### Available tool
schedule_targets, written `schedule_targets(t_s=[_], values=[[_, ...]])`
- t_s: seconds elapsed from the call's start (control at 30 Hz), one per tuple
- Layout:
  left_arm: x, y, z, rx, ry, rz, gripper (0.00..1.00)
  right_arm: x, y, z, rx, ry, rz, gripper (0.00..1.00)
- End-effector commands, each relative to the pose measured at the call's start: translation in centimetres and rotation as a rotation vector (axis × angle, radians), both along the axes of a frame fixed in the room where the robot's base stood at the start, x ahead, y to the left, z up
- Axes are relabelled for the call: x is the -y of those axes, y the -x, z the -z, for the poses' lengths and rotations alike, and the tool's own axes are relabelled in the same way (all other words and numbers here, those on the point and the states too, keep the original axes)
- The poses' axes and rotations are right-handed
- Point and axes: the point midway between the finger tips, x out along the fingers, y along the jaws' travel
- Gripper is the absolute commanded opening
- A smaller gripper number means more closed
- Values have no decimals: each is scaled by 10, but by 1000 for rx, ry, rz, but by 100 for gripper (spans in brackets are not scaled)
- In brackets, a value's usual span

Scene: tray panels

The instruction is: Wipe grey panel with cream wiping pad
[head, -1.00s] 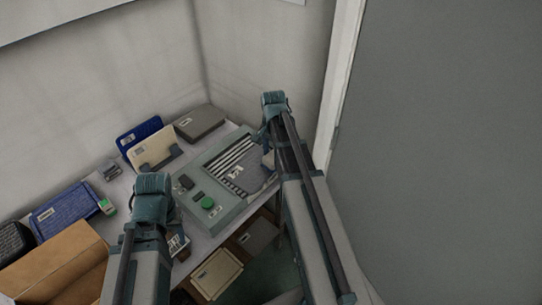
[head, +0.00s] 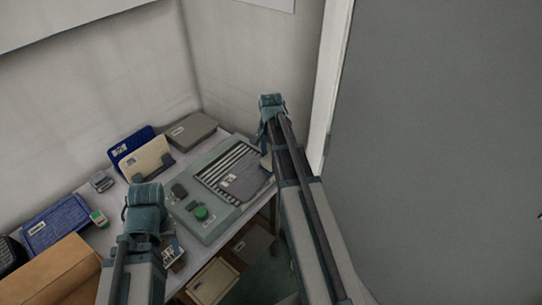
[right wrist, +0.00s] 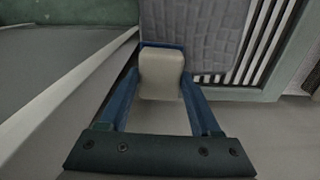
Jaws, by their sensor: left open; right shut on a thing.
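The grey panel (head: 243,183) lies in the grey-green tray (head: 196,226), beside black and white stripes. In the right wrist view the grey panel (right wrist: 195,28) has a quilted surface. The cream wiping pad (right wrist: 160,75) sits between the blue fingers of my right gripper (right wrist: 162,88), which is shut on it. The pad overlaps the panel's near edge in that view; I cannot tell whether they touch. In the head view my right gripper (head: 266,142) is at the tray's right side and the pad is not clear. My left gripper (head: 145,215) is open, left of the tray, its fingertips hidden.
A green button (head: 201,213) and dark knobs are on the tray's near left part. A blue panel (head: 122,145), a cream panel (head: 150,158) and a grey box (head: 193,128) stand behind. A cardboard box (head: 50,275) is front left. A wall closes the back.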

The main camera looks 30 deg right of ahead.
Motion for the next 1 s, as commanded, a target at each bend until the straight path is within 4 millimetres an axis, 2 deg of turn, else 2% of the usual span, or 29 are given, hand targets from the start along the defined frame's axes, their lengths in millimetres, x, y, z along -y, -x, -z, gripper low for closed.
schedule_targets(t_s=[0.3,0.67,1.0], values=[[0,0,-1,0,0,0,50,-24,14,-1,-2,-2,-3,12],[0,0,-1,0,0,0,50,-31,16,-1,-1,-2,-1,12],[0,0,1,0,0,0,50,-54,28,1,-1,-3,-2,12]])
